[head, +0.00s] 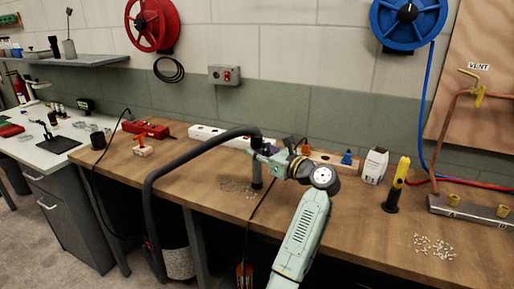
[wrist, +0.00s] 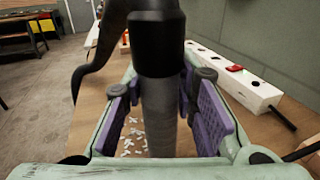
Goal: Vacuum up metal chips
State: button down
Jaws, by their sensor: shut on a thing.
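My gripper (head: 262,157) is over the middle of the wooden bench, shut on the dark vacuum nozzle (head: 257,176). In the wrist view, the purple pads of my gripper (wrist: 166,112) stand on either side of the nozzle (wrist: 158,60), which is upright. A black hose (head: 152,180) arcs from the nozzle's top to the left and down past the bench front. Metal chips (head: 232,187) lie scattered on the bench just left of the nozzle; they also show in the wrist view (wrist: 131,136). Whether the nozzle tip touches the bench is hidden. A second, paler chip patch (head: 434,247) lies at the right.
A white power strip (head: 206,134) and a wooden block with coloured fittings (head: 330,159) stand along the back. A small white box (head: 375,166), a yellow-and-black tool (head: 397,185) and a metal fixture with copper pipe (head: 470,212) are at the right. The bench front-right is mostly clear.

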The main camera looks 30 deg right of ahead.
jog(key=shift+w+a+b, duration=2.15)
jog(key=shift+w+a, duration=0.95)
jog(key=shift+a, duration=1.55)
jog(key=shift+s+d+p, duration=2.15)
jog(key=shift+s+d, duration=1.1)
jog(key=shift+s, duration=1.1)
notch_tip(320, 180, up, 8)
jog(key=shift+f, duration=0.1)
